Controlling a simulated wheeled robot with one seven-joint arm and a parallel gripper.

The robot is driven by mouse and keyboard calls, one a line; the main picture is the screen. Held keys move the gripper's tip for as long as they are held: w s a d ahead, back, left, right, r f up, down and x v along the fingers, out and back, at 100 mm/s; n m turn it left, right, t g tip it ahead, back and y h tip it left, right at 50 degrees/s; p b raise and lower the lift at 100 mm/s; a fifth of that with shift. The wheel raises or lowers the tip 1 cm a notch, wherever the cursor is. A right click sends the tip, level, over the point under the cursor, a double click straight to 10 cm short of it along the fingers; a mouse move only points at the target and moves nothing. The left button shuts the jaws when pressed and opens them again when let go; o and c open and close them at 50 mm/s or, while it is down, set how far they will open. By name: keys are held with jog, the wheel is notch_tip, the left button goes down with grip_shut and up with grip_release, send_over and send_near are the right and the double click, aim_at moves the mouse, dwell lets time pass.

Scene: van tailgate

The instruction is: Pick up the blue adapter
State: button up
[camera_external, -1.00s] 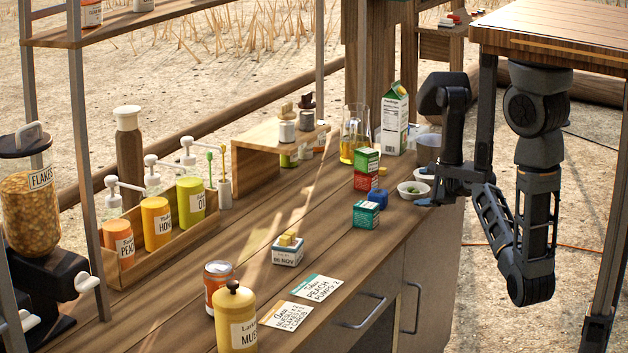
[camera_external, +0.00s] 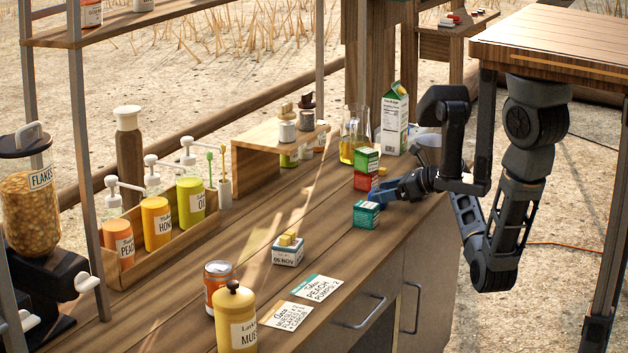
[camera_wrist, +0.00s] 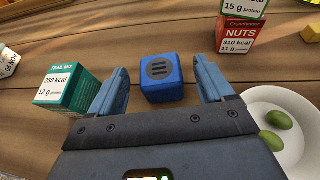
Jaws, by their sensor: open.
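The blue adapter (camera_wrist: 161,80) is a small blue block with dark bars on its top face, standing on the wooden counter. In the wrist view it lies between the two fingers of my gripper (camera_wrist: 161,68), with a gap on each side. My gripper is open and holds nothing. In the external view my gripper (camera_external: 390,190) is low over the counter's right side, just behind the teal trail mix box (camera_external: 366,215). There the fingers and the adapter are hard to tell apart.
The trail mix box (camera_wrist: 66,92) stands close left of my gripper. Stacked boxes, with a red nuts box (camera_wrist: 238,34) below, stand ahead right. A white bowl (camera_wrist: 298,95) with green olives is close right. A milk carton (camera_external: 395,118) and glass jug (camera_external: 355,135) stand farther back.

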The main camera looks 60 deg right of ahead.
jog(key=shift+x, duration=1.2)
jog(key=c, duration=1.1)
jog(key=shift+r, duration=0.15)
